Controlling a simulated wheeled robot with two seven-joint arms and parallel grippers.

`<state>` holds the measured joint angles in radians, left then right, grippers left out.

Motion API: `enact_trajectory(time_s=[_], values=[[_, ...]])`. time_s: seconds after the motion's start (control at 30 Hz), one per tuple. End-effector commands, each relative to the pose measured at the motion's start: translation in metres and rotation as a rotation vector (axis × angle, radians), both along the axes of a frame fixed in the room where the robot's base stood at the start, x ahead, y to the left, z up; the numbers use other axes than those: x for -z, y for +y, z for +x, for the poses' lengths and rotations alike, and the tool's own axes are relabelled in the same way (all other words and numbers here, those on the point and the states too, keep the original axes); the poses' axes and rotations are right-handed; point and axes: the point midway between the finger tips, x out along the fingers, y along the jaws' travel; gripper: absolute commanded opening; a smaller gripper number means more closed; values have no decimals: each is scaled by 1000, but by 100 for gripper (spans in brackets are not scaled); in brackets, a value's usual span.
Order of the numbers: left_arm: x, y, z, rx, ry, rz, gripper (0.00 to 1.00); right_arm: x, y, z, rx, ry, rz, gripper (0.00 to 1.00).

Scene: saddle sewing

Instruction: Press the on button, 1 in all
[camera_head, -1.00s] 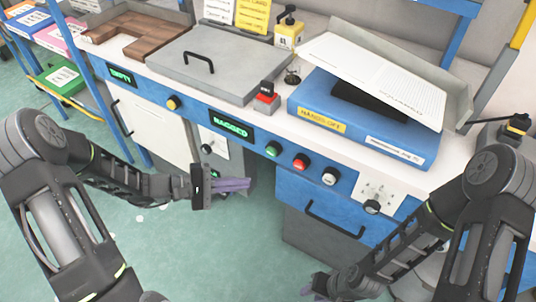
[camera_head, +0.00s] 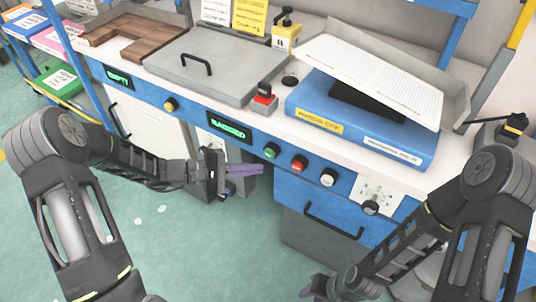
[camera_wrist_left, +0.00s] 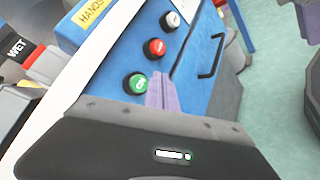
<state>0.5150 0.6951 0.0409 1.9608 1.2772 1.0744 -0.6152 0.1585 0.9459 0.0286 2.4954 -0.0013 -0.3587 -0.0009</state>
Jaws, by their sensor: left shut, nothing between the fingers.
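The on button is a green round button (camera_head: 271,150) on the blue front panel. It shows in the left wrist view as a green button with white lettering (camera_wrist_left: 136,83). My left gripper (camera_head: 258,170) has purple fingers, shut together and empty, just below and left of the green button in the head view. In the left wrist view its fingertips (camera_wrist_left: 160,80) lie just right of the button; whether they touch the panel I cannot tell. My right gripper (camera_head: 312,286) hangs low at the bottom, partly hidden by its arm; its jaws are unclear.
A red button (camera_head: 299,163) and a white button (camera_head: 328,177) sit right of the green one, with a rotary knob (camera_head: 370,207) further right. A drawer handle (camera_head: 334,222) sticks out below.

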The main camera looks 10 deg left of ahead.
Motion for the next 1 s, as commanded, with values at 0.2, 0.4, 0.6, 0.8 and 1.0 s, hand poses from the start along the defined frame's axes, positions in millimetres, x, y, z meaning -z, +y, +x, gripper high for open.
enact_trajectory(time_s=[0.2,0.4,0.6,0.8,1.0], values=[[2,-7,18,1,-3,1,0,11,0,0,0,0,0,33],[0,-9,23,0,-1,0,0,11,0,0,-1,0,0,33],[0,-9,22,0,-1,0,0,11,0,0,-1,0,0,33],[0,-9,22,-1,-1,1,0,11,0,0,-1,0,0,33],[0,-8,22,-1,-1,1,0,11,0,0,-1,0,0,33]])
